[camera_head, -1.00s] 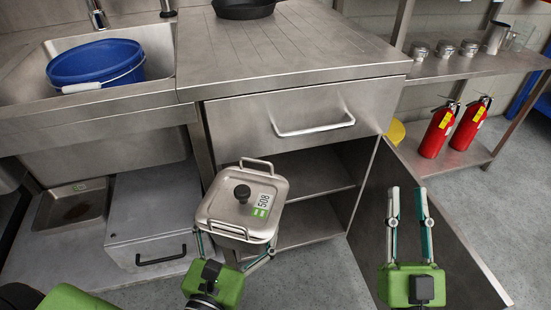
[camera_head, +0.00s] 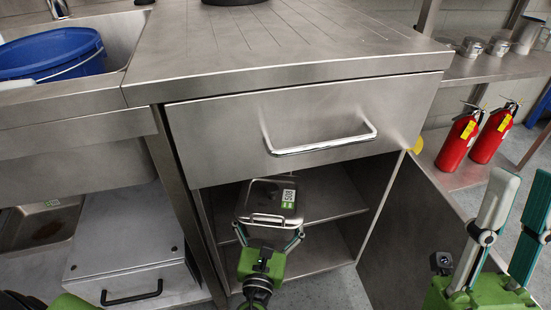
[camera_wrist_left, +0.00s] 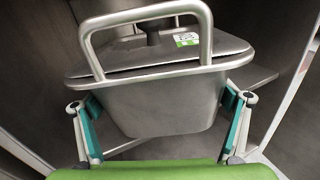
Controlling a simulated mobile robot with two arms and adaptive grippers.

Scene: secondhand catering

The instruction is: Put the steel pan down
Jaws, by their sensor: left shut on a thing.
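The steel pan (camera_head: 270,199) is a lidded rectangular pan with loop handles and a label marked 508. My left gripper (camera_head: 268,238) is shut on it from the front, with a finger on each side. In the left wrist view the pan (camera_wrist_left: 165,103) fills the middle, near handle toward me, and my left gripper (camera_wrist_left: 162,125) grips its sides. The pan is in the opening of the cabinet, by the middle shelf (camera_head: 335,205). I cannot tell whether its base touches the shelf. My right gripper (camera_head: 513,225) is open and empty at the right.
The cabinet door (camera_head: 415,230) stands open to the right. A closed drawer (camera_head: 220,135) with a bar handle is above the opening. A grey box (camera_head: 130,250) stands at the left. Red fire extinguishers (camera_head: 460,140) stand at the right. A blue tub (camera_head: 50,52) sits in the sink.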

